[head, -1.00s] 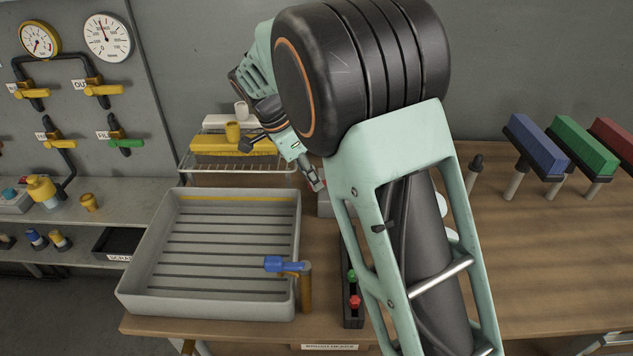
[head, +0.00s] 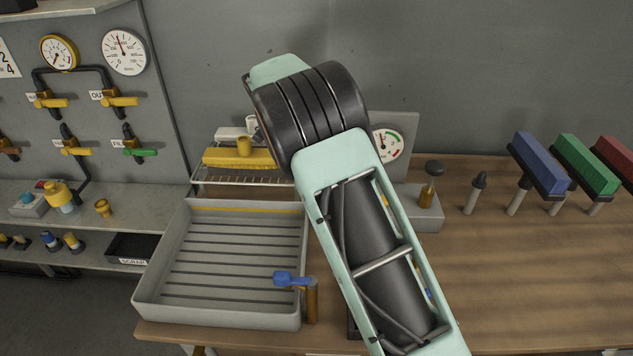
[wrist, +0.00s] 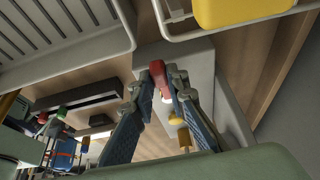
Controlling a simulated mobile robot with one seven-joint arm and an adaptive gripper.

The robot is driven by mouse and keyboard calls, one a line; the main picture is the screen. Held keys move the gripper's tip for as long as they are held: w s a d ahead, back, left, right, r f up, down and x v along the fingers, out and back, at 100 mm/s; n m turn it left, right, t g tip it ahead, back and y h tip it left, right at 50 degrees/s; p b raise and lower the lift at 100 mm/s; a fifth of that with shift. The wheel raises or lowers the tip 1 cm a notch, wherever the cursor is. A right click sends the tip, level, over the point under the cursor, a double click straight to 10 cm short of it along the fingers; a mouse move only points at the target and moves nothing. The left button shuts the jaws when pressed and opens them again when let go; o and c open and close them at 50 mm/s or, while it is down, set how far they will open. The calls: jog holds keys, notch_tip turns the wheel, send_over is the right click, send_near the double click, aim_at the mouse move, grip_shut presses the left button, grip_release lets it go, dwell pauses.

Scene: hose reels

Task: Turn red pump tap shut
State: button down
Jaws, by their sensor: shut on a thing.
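In the wrist view the red tap handle (wrist: 158,72) stands between the fingertips of my gripper (wrist: 161,84), on a grey pump block (wrist: 203,62). The fingers press on it from both sides. A yellow-tipped part (wrist: 176,119) and a brass-coloured part (wrist: 184,138) show just past the red handle, between the fingers. In the head view my arm hides the gripper and the red tap. The right end of a grey block (head: 428,212) shows there with a dark-knobbed brass plunger (head: 431,185), and a dial gauge (head: 388,145) stands behind. I cannot tell the tap's exact angle.
A grey slatted tray (head: 147,290) with a blue-handled tap (head: 291,280) lies left of my arm. A wire rack with a yellow block (head: 238,158) is behind it. Blue (head: 540,160) and green (head: 587,163) brushes stand at right. The table's right front is clear.

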jog(key=c, duration=1.9)
grip_release()
jog(key=v, duration=1.2)
